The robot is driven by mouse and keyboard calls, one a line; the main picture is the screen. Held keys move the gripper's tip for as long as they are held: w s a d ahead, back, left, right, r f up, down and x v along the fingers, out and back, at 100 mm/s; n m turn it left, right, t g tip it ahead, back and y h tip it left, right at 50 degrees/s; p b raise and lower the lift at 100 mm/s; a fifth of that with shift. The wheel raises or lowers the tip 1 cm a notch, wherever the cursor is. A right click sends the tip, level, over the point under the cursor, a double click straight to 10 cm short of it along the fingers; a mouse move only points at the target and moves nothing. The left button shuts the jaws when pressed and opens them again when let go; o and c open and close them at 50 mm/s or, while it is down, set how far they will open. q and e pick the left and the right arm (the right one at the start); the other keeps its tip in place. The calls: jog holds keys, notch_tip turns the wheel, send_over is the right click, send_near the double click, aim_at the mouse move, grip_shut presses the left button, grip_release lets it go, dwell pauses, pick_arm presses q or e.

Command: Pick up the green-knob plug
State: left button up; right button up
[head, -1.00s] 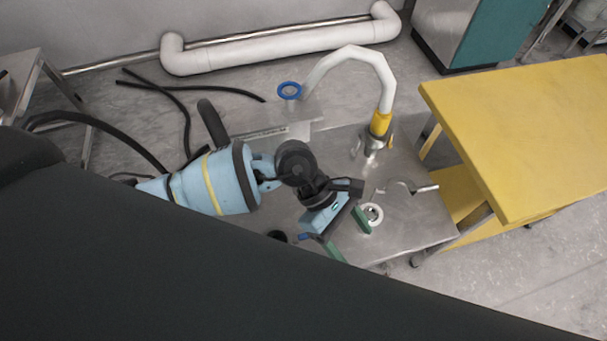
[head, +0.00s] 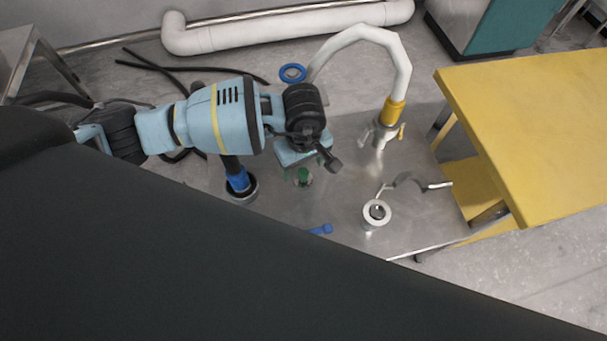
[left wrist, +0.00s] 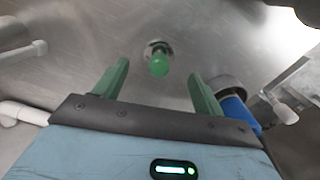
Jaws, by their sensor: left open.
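The green-knob plug (left wrist: 158,62) stands on the metal table, seen in the left wrist view ahead of and between my left fingers. In the head view its green knob (head: 304,175) shows just below my left wrist. My left gripper (left wrist: 158,82) is open, its two green fingers apart with nothing between them but the view of the plug beyond. In the head view my left gripper (head: 300,165) is mostly hidden under the wrist. My right gripper is not in either view.
A blue-topped part in a dark cup (head: 240,186) stands left of the plug. A white ring-topped piece (head: 376,213) is to the right, and a blue item (head: 321,229) lies in front. A white curved pipe (head: 365,35) rises behind. A yellow table (head: 530,130) stands at right.

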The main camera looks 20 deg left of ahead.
aim_at(304, 171)
pick_arm(q)
jog(key=shift+f, duration=2.7)
jog(key=shift+w, duration=0.1)
jog(key=c, duration=1.1)
jog(key=shift+c, duration=0.2)
jog(key=shift+r, duration=0.2)
notch_tip(304, 171, up, 10)
jog(key=shift+f, duration=0.1)
jog(key=shift+d+p, duration=0.1)
jog(key=shift+p, duration=0.25)
